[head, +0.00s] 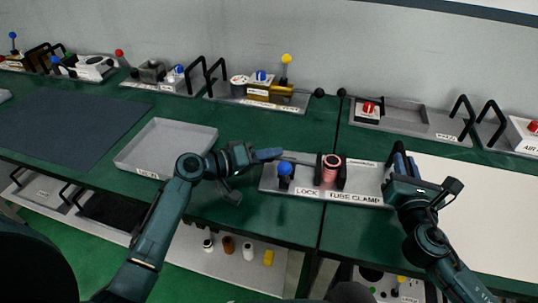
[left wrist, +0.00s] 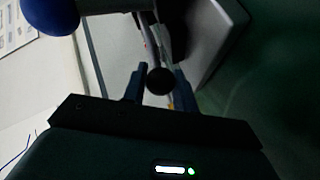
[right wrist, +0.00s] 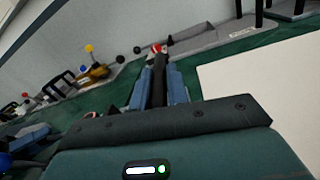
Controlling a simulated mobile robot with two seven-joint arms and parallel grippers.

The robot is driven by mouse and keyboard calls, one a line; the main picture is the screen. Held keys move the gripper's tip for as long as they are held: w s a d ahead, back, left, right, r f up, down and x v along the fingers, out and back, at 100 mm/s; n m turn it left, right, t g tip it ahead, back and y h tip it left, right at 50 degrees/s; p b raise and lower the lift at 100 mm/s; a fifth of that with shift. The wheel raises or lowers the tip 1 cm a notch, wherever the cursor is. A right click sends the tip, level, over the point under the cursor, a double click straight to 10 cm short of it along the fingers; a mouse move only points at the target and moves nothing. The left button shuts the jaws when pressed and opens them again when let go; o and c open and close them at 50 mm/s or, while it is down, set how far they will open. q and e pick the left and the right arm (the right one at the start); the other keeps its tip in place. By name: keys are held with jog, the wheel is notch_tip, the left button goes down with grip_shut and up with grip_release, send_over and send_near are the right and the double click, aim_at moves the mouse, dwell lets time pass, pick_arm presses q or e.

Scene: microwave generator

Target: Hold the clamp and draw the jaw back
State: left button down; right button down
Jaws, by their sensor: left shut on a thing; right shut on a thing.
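The tube clamp (head: 312,192) is a grey plate labelled LOCK and TUBE CLAMP. On it a pink tube (head: 331,168) stands upright between two dark jaws (head: 342,178). A blue lock knob (head: 285,169) is at the left; a blue ball also shows in the left wrist view (left wrist: 50,15). My left gripper (head: 272,155) is at the clamp's left end, shut on a dark round-ended handle (left wrist: 160,81). My right gripper (head: 398,153) is at the clamp's right end, shut on a dark bar (right wrist: 160,80). Both grips are mostly hidden in the head view.
An empty grey tray (head: 160,146) lies left of my left arm. A white board (head: 480,210) covers the table at the right. A station with a yellow knob (head: 286,58) and a tray with a red knob (head: 367,107) stand behind. Green table shows between them.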

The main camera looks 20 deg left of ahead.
pick_arm(q)
jog(key=a, duration=0.4)
jog(key=shift+s+a, duration=0.2)
jog(key=shift+a, duration=0.2)
pick_arm(e)
jog(key=shift+d+f, duration=0.1)
jog(key=shift+f, duration=0.35)
pick_arm(q)
jog(key=c, duration=1.4)
grip_release()
jog(key=v, duration=1.2)
jog(key=shift+s, duration=0.2)
pick_arm(e)
jog(key=shift+r, duration=0.1)
pick_arm(q)
jog(key=shift+w, duration=0.1)
pick_arm(e)
jog(key=c, duration=1.6)
grip_release()
jog(key=o, duration=0.3)
jog(key=shift+r, duration=0.2)
